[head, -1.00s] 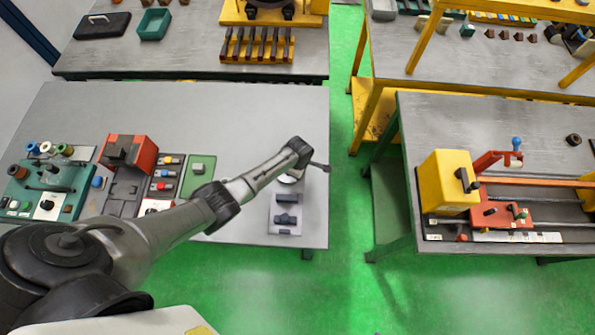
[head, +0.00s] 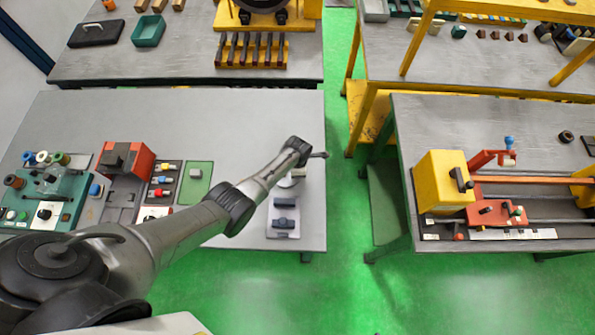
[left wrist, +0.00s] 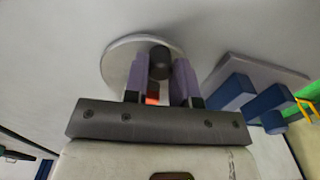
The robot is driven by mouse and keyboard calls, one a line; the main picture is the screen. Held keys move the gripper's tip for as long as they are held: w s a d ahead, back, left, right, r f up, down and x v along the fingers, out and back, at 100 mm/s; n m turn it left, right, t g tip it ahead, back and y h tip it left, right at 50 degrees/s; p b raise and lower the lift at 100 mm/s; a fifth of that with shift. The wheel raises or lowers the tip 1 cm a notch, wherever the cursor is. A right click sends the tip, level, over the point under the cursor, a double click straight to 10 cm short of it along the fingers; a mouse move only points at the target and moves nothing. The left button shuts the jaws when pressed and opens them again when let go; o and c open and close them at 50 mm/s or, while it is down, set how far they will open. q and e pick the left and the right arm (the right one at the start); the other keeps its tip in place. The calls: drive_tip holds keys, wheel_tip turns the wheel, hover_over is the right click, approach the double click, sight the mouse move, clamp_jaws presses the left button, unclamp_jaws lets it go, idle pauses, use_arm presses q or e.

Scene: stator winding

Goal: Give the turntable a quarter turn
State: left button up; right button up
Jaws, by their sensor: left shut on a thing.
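A pale round disc, which looks like the turntable (left wrist: 115,66), lies on the grey table in the left wrist view. A dark upright knob (left wrist: 159,57) stands on it. My left gripper (left wrist: 160,72) has its two lavender fingers on either side of this knob and is shut on it. A small orange-red patch shows between the fingers lower down. In the head view only a sliver of the pale turntable (head: 291,181) shows below my left wrist, near the table's right edge. My fingers are hidden there by the arm. My right gripper is in neither view.
A plate with dark blue blocks (head: 284,205) sits close in front of the disc. A green tray (head: 195,182), red machine (head: 130,160) and teal spool fixture (head: 45,200) stand left. Green floor separates this table from the right workbench (head: 480,115). The table behind the arm is clear.

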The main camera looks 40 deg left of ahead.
use_arm(q)
drive_tip(key=shift+w+a+n, duration=0.1)
drive_tip(key=shift+w+n, duration=0.1)
drive_tip(key=shift+n, duration=0.2)
idle(0.3)
drive_tip(key=o, duration=0.9)
